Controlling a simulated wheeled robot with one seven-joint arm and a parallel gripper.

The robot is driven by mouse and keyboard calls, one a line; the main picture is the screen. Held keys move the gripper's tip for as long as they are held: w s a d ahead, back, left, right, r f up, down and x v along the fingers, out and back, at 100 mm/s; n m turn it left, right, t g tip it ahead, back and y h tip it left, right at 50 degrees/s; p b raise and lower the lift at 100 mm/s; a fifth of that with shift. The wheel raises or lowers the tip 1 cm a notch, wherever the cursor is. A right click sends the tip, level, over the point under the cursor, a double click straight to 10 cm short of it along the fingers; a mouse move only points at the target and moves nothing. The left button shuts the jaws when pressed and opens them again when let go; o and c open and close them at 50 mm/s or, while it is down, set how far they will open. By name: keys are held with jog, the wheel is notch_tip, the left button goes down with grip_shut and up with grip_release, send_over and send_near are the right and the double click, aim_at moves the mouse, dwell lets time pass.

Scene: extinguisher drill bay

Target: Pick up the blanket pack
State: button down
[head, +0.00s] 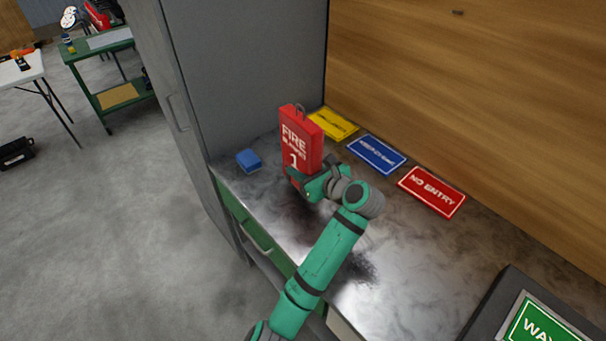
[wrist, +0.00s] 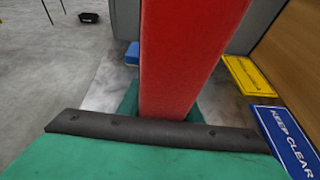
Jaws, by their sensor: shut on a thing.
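The blanket pack (head: 301,138) is a red upright box with white "FIRE BLANKET" lettering and a loop on top. It stands above the left part of the metal worktop in the head view. My gripper (head: 302,178) is shut on its lower part. In the wrist view the red pack (wrist: 187,50) rises between my gripper's jaws (wrist: 165,115) and fills the middle. Whether its base touches the worktop is hidden by my gripper.
On the worktop (head: 420,255) lie a blue block (head: 248,160), a yellow sign (head: 334,123), a blue "KEEP CLEAR" sign (head: 376,154) and a red "NO ENTRY" sign (head: 431,191). A grey cabinet (head: 240,70) stands close behind the pack. A wooden wall (head: 470,90) borders the right.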

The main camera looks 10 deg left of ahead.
jog(key=s+d+r, duration=0.2)
jog(key=s+r, duration=0.6)
jog(key=s, duration=0.4)
jog(key=shift+s+r, duration=0.2)
jog(key=shift+s, duration=0.1)
